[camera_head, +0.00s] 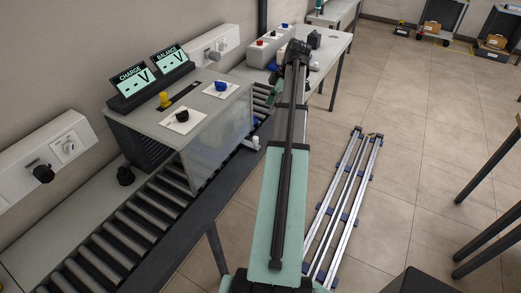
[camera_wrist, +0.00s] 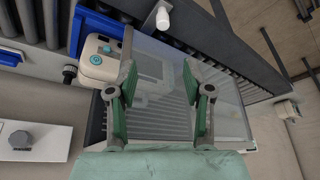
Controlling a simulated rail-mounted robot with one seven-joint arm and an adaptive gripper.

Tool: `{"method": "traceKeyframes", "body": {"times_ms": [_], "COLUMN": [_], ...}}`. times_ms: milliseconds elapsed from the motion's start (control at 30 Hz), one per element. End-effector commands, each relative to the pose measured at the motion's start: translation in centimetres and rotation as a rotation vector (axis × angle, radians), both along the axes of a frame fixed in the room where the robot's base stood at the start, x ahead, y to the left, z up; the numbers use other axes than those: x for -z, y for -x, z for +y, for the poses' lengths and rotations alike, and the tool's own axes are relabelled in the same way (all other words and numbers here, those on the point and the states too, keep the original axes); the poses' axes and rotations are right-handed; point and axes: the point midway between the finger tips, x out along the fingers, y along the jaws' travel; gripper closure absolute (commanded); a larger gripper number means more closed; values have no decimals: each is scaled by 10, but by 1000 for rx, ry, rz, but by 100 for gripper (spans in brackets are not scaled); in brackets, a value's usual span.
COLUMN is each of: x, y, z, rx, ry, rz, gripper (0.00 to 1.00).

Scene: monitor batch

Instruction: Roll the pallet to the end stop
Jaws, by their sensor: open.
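In the wrist view, a beige device (camera_wrist: 101,58) with teal buttons sits beside blue parts (camera_wrist: 97,24) that look like a pallet on the rollers; its full outline is hidden. My gripper (camera_wrist: 158,68) is open, its green-padded fingers apart, with a clear panel (camera_wrist: 222,105) beyond them. I cannot tell whether the fingers touch anything. In the head view my arm covers most of the gripper, near the far part of the roller conveyor (camera_head: 98,252). I cannot make out the pallet there, nor an end stop in either view.
A grey cabinet (camera_head: 150,125) with CHARGE and BALANCE displays (camera_head: 150,80) and several knobs spans the conveyor. A white handle (camera_head: 250,143) sticks out near its clear side. A bench (camera_head: 328,48) with control boxes stands beyond. The tiled floor (camera_head: 410,130) at right is mostly open.

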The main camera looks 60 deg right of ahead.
Motion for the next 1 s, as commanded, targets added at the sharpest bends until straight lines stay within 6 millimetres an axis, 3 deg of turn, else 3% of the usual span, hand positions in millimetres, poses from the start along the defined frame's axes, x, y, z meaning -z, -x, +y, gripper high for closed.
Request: {"method": "traceKeyframes", "body": {"times_ms": [33,367,1000], "x": [9,24,128], "y": [3,0,-33], "z": [3,10,39], "rx": [-5,-15,-14], "ry": [0,-4,-5], "rz": [-9,-19,-17], "gripper": [49,49,49]}}
